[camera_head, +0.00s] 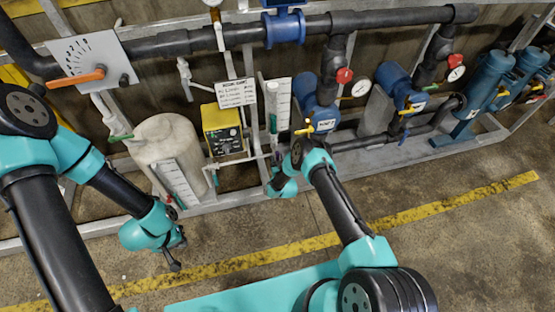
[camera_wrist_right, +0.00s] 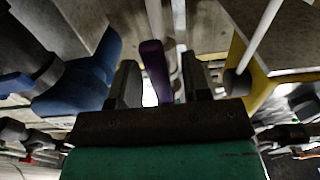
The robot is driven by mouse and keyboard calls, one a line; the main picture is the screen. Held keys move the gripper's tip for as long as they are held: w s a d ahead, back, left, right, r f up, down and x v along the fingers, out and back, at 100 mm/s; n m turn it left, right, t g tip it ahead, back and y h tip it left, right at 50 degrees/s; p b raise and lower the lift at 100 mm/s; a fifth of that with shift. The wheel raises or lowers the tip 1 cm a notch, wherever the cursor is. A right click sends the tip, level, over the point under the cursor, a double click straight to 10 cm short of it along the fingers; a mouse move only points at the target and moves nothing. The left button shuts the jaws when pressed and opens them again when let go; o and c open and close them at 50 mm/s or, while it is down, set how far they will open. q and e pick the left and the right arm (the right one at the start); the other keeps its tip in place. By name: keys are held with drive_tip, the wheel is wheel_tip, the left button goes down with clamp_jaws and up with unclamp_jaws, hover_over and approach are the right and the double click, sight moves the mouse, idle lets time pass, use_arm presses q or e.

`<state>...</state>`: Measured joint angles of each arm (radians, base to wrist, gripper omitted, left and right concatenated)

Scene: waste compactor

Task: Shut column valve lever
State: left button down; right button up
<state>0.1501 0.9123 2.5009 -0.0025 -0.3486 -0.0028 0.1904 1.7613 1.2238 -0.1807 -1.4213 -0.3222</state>
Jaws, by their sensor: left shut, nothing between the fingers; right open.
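In the right wrist view a purple lever (camera_wrist_right: 153,62) stands upright between the fingers of my right gripper (camera_wrist_right: 161,78). The fingers are open, with a visible gap on both sides of the lever. A green handle (camera_head: 273,123) shows on the column. My left gripper (camera_head: 175,264) is shut and empty, low above the floor in front of the white tank (camera_head: 165,145).
A yellow control box (camera_head: 223,131) and a hanging sign (camera_head: 236,93) are left of the column. Blue pumps (camera_head: 318,112) and a yellow handle (camera_head: 304,130) are close on the right. An orange lever (camera_head: 82,78) is on the far-left plate. The floor in front is clear.

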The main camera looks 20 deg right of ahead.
clamp_jaws()
idle(0.3)
idle(0.4)
